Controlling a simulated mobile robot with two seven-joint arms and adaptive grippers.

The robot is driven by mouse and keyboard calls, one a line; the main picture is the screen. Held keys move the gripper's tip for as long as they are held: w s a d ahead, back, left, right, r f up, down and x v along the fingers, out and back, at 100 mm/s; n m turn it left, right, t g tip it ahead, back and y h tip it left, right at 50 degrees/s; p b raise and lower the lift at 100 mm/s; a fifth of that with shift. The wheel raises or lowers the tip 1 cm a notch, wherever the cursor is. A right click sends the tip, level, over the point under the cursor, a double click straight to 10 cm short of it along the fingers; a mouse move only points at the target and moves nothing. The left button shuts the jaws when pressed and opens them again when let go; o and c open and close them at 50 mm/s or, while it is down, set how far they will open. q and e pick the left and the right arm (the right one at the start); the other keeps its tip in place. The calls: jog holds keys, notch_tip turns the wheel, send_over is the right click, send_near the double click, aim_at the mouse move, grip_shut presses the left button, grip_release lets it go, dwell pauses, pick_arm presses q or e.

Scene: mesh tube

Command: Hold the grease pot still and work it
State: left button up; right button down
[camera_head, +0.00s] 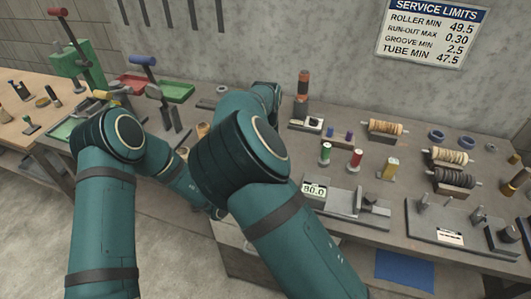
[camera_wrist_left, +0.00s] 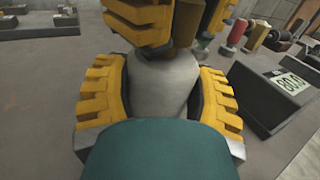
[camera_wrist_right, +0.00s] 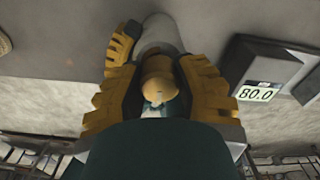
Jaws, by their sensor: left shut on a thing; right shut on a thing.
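The grease pot (camera_wrist_left: 160,88) is a pale grey rounded body in the left wrist view. My left gripper (camera_wrist_left: 160,75) has its yellow ribbed fingers closed on both sides of this body. My right gripper's yellow fingers (camera_wrist_left: 165,22) show just above it, at the pot's upper end. In the right wrist view, my right gripper (camera_wrist_right: 158,62) is closed around a tan rounded part (camera_wrist_right: 159,78), and a grey cylinder (camera_wrist_right: 160,35) lies beyond it. In the head view my arms hide the pot and both grippers.
A gauge block reading 80.0 (camera_wrist_right: 262,72) stands close to the right gripper; its display (camera_head: 314,190) also shows in the head view. Spools, rings and coloured bobbins (camera_head: 356,158) crowd the bench's right side. A green press (camera_head: 75,62) and trays (camera_head: 176,92) are at left.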

jog(key=shift+s+d+f+m, duration=0.2)
jog(key=shift+f+m, duration=0.1)
jog(key=shift+m, duration=0.1)
jog(key=shift+d, duration=0.25)
dwell(0.7)
jog(key=c, duration=0.6)
grip_release()
jog(key=shift+w+a, duration=0.1)
jog(key=shift+w, duration=0.05)
jog(key=shift+a+r, duration=0.15)
jog(key=shift+r, duration=0.2)
notch_tip(320, 180, up, 12)
jog(key=shift+f, duration=0.25)
jog(key=shift+w, duration=0.1)
